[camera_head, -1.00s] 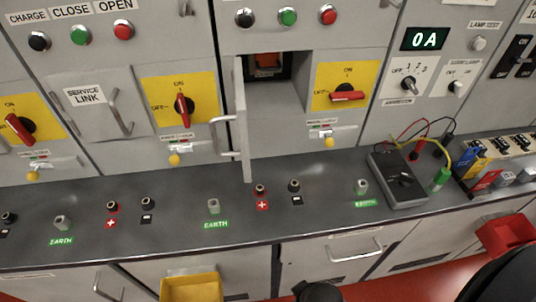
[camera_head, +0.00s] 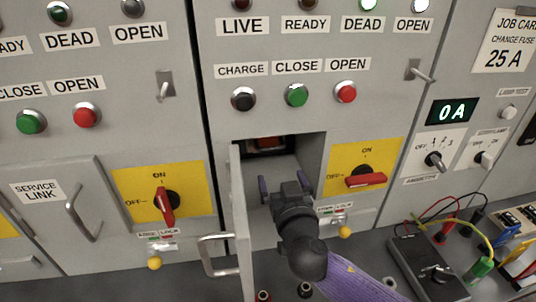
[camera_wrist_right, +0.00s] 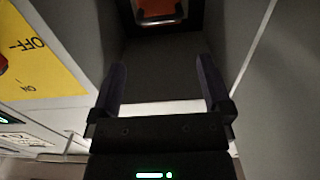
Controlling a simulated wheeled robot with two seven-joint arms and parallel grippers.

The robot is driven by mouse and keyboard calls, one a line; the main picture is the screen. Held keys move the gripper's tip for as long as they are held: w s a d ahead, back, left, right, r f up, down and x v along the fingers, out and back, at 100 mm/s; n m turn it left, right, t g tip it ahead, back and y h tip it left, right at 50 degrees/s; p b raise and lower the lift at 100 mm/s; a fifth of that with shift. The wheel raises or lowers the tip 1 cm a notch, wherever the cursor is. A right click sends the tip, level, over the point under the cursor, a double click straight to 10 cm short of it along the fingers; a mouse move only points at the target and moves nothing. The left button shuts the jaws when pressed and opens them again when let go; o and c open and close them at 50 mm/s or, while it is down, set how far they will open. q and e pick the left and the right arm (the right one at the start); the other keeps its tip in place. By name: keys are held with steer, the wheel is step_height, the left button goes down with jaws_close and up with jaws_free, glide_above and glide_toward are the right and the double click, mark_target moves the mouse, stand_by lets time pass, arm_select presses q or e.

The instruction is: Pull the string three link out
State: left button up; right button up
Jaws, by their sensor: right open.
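The string three link shows as an orange-red block (camera_head: 268,142) deep inside the open compartment (camera_head: 312,150), partly cut off by its top edge. In the right wrist view the orange block (camera_wrist_right: 158,8) sits in a dark frame at the top. The compartment's door (camera_head: 241,220) stands open on its left. My right gripper (camera_head: 285,186) is open and empty at the compartment's mouth, its purple fingers pointing inward. In the right wrist view the open fingers (camera_wrist_right: 165,85) are short of the link. My left gripper is not in view.
A yellow switch plate with a red handle (camera_head: 366,180) is right of the opening, with a small yellow-knobbed latch (camera_head: 344,232) below it. A meter box (camera_head: 428,265) with leads stands on the bench at right. Another red switch handle (camera_head: 165,204) is at left.

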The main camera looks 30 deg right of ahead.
mark_target(272, 150)
steer(key=x, duration=0.9)
steer(key=shift+w+d, duration=0.15)
steer(key=shift+w, duration=0.1)
steer(key=shift+c, duration=0.3)
